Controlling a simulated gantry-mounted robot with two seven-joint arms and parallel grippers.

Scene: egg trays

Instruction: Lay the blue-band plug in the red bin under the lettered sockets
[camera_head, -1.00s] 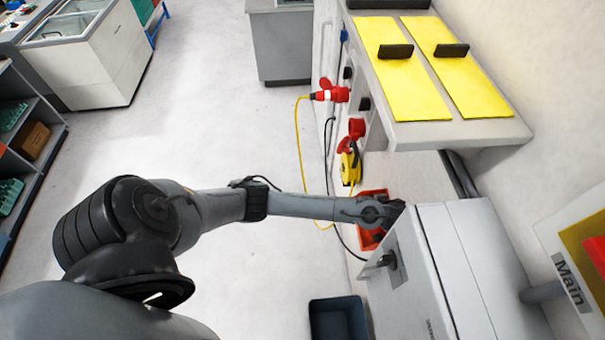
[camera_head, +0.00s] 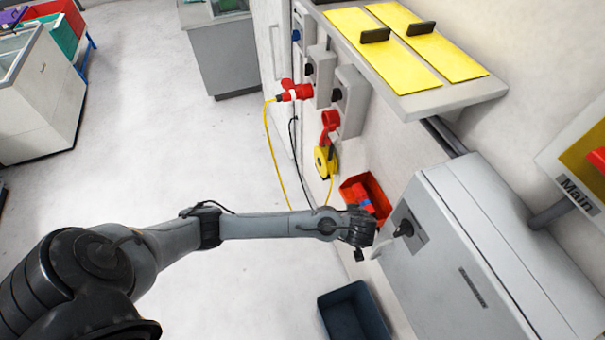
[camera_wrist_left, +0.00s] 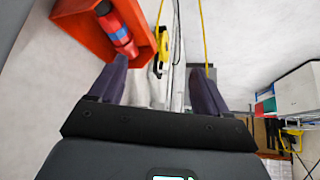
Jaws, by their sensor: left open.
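A red plug with a blue band (camera_wrist_left: 119,35) lies in the red bin (camera_wrist_left: 85,25) in the left wrist view. In the head view the plug (camera_head: 365,202) shows red and blue inside the bin (camera_head: 350,187) on the wall side. My left gripper (camera_head: 360,244) is just below the bin in the head view, apart from the plug. Its two fingers (camera_wrist_left: 158,88) are spread with nothing between them in the wrist view. The left finger partly overlaps the bin's edge in that view. My right gripper is in neither view.
Red-and-white plug (camera_head: 296,92) and yellow cable reel (camera_head: 325,160) are on the wall above the bin. A grey cabinet (camera_head: 470,250) stands close to my gripper's right. A dark open bin (camera_head: 352,312) sits below.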

